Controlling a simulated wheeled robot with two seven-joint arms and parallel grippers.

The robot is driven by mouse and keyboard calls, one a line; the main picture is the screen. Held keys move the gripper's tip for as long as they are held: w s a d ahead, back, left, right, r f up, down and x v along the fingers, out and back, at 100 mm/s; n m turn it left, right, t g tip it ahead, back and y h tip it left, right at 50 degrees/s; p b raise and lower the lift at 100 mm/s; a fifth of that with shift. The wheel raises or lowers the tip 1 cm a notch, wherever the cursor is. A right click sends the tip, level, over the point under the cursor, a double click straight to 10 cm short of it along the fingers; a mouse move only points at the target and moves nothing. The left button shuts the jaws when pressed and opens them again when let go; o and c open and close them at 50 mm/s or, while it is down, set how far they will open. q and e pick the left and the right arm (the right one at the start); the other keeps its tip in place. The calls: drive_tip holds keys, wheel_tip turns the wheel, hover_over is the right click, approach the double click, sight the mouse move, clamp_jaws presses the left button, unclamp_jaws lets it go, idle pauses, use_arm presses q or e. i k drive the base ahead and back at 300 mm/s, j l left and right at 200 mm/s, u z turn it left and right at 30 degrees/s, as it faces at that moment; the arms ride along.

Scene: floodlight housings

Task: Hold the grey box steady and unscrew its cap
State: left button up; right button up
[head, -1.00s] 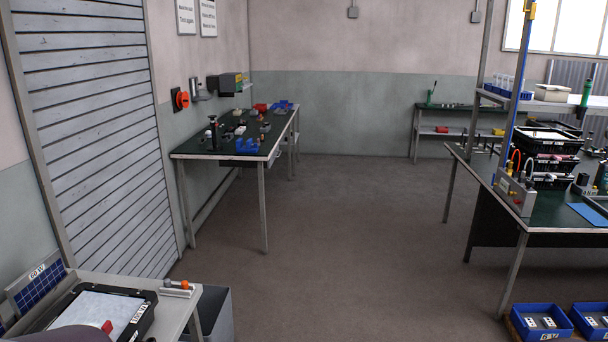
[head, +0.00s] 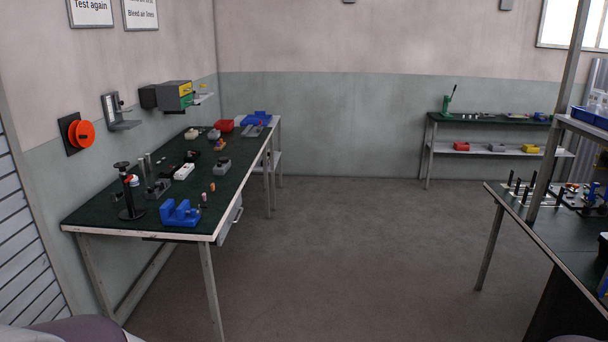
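Several small housings stand on the dark green top of the left workbench (head: 130,190). A grey box (head: 222,168) with a raised part on top sits near the bench's right edge. Another grey piece (head: 251,131) lies farther back, beside a blue one. It is too small to tell which one bears the cap. Neither gripper is in view; only rounded parts of my own body show at the bottom edge.
A blue vise-like block (head: 180,213) and a black upright tool (head: 129,192) stand near the bench's front. A white box (head: 184,171) lies mid-bench. Another workbench (head: 560,246) is at right. The floor (head: 350,260) between is clear.

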sight(222, 170)
drive_tip(key=i, duration=1.15)
drive_tip(key=i+z, duration=0.1)
drive_tip(key=i, duration=1.1)
drive_tip(key=i+j, duration=0.1)
drive_tip(key=i, duration=1.05)
drive_tip(key=i+u, duration=0.15)
drive_tip(key=i, duration=0.35)
drive_tip(key=i+l+u, duration=0.1)
drive_tip(key=i, duration=0.35)
drive_tip(key=i+l+u, duration=0.15)
drive_tip(key=i, duration=0.35)
drive_tip(key=i+u, duration=0.2)
drive_tip(key=u, duration=0.25)
drive_tip(key=i+u, duration=0.2)
drive_tip(key=u, duration=0.3)
drive_tip(key=i+l+u, duration=0.2)
drive_tip(key=u, duration=0.25)
drive_tip(key=i+l+u, duration=0.15)
drive_tip(key=u, duration=0.3)
drive_tip(key=i+l+u, duration=0.1)
drive_tip(key=l+u, duration=0.35)
drive_tip(key=i+l+u, duration=0.1)
drive_tip(key=u, duration=0.25)
drive_tip(key=i+l+u, duration=0.3)
drive_tip(key=l+u, duration=0.1)
drive_tip(key=u, duration=0.25)
drive_tip(key=i, duration=0.05)
